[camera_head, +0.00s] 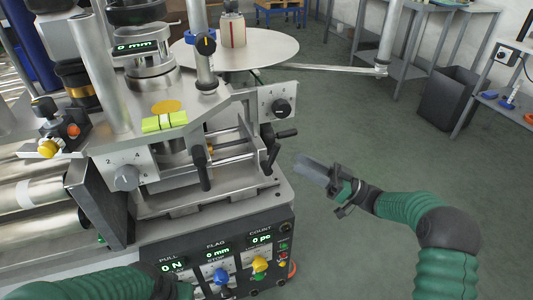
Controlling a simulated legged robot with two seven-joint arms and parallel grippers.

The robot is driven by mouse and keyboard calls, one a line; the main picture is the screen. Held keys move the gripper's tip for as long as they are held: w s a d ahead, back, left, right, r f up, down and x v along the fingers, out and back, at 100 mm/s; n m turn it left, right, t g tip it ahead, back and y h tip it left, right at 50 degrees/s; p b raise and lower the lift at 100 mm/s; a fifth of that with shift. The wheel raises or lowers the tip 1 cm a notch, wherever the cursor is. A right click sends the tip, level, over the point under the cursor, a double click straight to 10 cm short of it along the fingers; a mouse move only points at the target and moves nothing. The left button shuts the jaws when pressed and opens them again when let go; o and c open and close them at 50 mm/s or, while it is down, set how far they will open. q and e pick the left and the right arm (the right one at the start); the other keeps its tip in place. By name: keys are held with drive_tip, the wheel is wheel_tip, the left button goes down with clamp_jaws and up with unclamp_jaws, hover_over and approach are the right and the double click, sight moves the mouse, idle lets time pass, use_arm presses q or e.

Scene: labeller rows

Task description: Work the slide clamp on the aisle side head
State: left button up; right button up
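The labeller head is a metal assembly with a slide on round rods (232,156). A black clamp lever (203,170) hangs at the slide's front. Another black lever (270,158) and a black handle (286,133) sit at its right end, on the aisle side. I cannot tell which of these is the slide clamp. My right gripper (312,168) is over the floor, right of these levers and apart from them, pointing left. Its grey fingers are blurred together, so its opening is unclear. My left arm's wrist is at the bottom edge, by the control panel; its fingers are not clear.
A control panel (218,262) with displays and coloured knobs is below the head. A round table (262,48) stands behind. A dark bin (447,98) and benches stand at right. Open floor surrounds my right gripper.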

sight(271, 157)
drive_tip(key=b+x, duration=0.3)
drive_tip(key=x, duration=0.8)
drive_tip(key=shift+w+a+f+b, duration=0.1)
drive_tip(key=shift+f+b, duration=0.05)
drive_tip(key=shift+b, duration=0.2)
drive_tip(key=shift+w+a, duration=0.1)
drive_tip(key=shift+a, duration=0.15)
drive_tip(key=shift+c, duration=0.3)
clamp_jaws()
drive_tip(key=shift+d, duration=0.1)
